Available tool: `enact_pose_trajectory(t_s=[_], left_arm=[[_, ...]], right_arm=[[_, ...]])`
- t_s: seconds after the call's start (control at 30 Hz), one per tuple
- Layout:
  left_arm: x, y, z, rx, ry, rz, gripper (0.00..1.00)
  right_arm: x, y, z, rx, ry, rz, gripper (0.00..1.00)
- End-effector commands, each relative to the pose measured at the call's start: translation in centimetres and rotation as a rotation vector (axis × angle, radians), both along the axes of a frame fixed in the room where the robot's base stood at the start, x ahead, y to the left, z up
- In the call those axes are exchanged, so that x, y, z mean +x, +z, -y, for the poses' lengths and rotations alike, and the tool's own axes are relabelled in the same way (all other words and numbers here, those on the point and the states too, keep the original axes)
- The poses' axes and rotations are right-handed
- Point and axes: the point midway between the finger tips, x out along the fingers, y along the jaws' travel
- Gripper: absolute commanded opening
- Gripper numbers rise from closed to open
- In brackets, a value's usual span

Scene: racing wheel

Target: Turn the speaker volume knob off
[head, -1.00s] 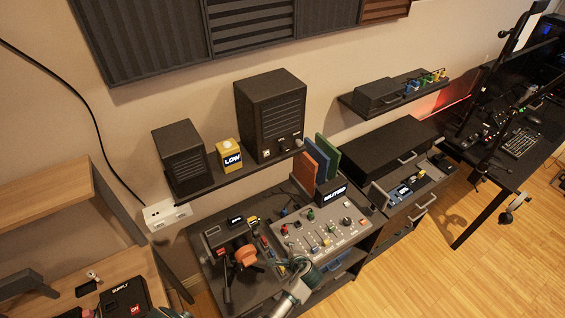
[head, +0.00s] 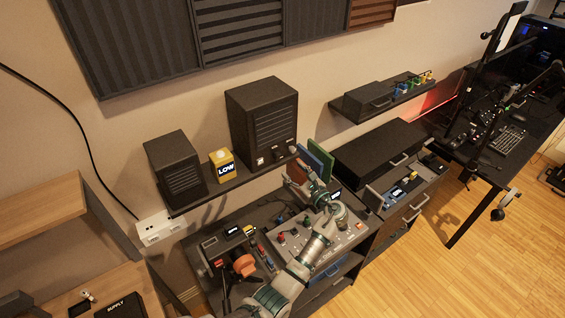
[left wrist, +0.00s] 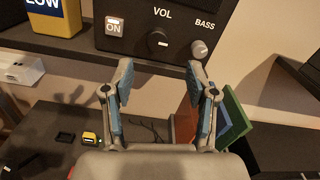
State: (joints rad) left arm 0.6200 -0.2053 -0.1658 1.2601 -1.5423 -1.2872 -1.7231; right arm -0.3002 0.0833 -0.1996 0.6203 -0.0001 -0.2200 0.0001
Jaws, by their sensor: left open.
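The large black speaker (head: 262,118) stands on the wall shelf. Its front, close up in the left wrist view, carries a black volume knob (left wrist: 158,41) under the label VOL, with a light mark on its face. A grey bass knob (left wrist: 199,49) is to its right and a lit ON switch (left wrist: 114,27) to its left. My left gripper (left wrist: 160,76) is open and empty, just below and in front of the volume knob, not touching it. In the head view my left gripper (head: 297,178) is in front of the speaker's lower right. My right gripper is not in view.
A yellow box (head: 222,166) reading LOW and a smaller black speaker (head: 176,166) share the shelf. Upright coloured panels (head: 321,158) stand close to the right of my gripper. Below is a bench with a control panel (head: 342,236).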

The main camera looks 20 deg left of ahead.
Motion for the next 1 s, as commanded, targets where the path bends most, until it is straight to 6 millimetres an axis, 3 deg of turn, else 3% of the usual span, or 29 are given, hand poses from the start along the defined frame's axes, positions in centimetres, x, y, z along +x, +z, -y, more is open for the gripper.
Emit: enact_pose_trajectory(t_s=[0.1, 0.3, 0.73, 0.77, 0.9, 1.0], left_arm=[[1.3, -0.5, -2.5, 0.001, 0.002, 0.002, 0.58], [3.0, -0.4, -5.2, -0.001, 0.000, 0.001, 0.58], [3.6, 0.0, -6.2, -0.001, 0.000, 0.000, 0.58], [3.6, -0.1, -6.2, -0.001, 0.000, 0.000, 0.55], [3.6, -0.1, -6.2, -0.001, 0.000, 0.000, 0.20], [3.6, -0.1, -6.2, -0.001, -0.001, 0.000, 0.00]], right_arm=[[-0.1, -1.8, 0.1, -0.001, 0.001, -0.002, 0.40], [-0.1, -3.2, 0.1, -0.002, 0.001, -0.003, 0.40], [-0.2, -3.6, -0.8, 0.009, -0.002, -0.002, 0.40], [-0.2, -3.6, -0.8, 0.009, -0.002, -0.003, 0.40], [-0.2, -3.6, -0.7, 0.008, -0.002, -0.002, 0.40], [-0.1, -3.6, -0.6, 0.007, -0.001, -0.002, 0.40]])
